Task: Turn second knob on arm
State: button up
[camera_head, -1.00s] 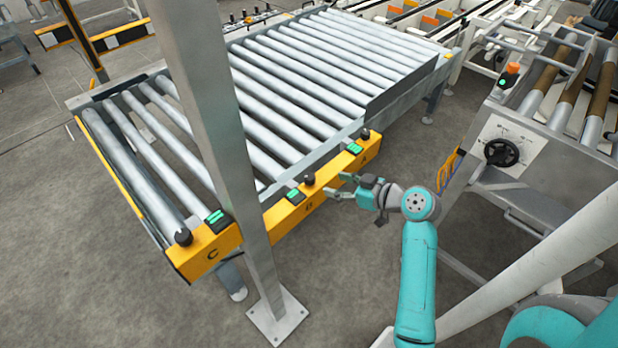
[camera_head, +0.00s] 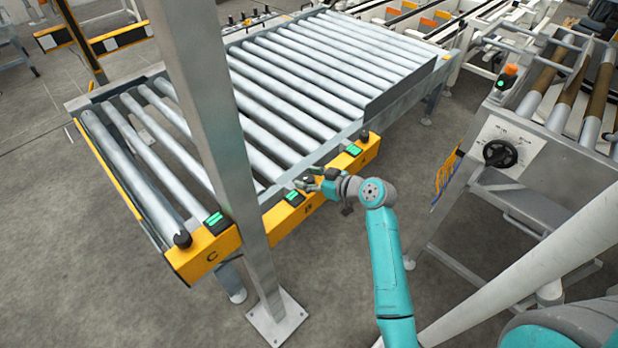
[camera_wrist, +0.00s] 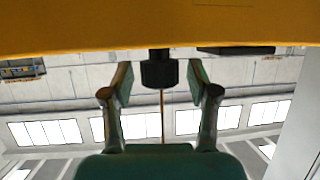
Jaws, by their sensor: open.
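The yellow control bar (camera_head: 210,257) runs along the near side of the roller conveyor, with panels marked C, B and A. The second knob, black, is at panel B; my gripper (camera_head: 308,182) is at it and partly hides it in the head view. In the wrist view this black knob (camera_wrist: 159,71) shows below the yellow bar (camera_wrist: 100,25). The fingers of my gripper (camera_wrist: 160,92) stand open on either side of it, with visible gaps. The other black knobs are at C (camera_head: 182,239) and A (camera_head: 364,137).
Green-lit boxes sit on the bar beside the knobs, such as the one at C (camera_head: 214,220). A grey post (camera_head: 215,130) stands in front of the bar, left of my arm. A machine with a black handwheel (camera_head: 500,153) is at right. Open floor lies between.

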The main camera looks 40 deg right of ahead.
grip_shut()
jog(key=shift+a+m+h, duration=0.1)
jog(key=shift+m+h, duration=0.2)
jog(key=shift+m+h, duration=1.1)
jog(key=shift+h, duration=0.2)
jog(key=m+g+h, duration=0.1)
jog(key=m+h, duration=0.3)
jog(key=h, duration=0.1)
jog(key=shift+w, duration=0.1)
jog(key=m+g+h, duration=0.3)
jog(key=m+h, duration=0.1)
jog(key=shift+m, duration=0.3)
jog(key=shift+m+g+h, duration=0.5)
jog(key=shift+m+g, duration=0.4)
jog(key=shift+g, duration=0.1)
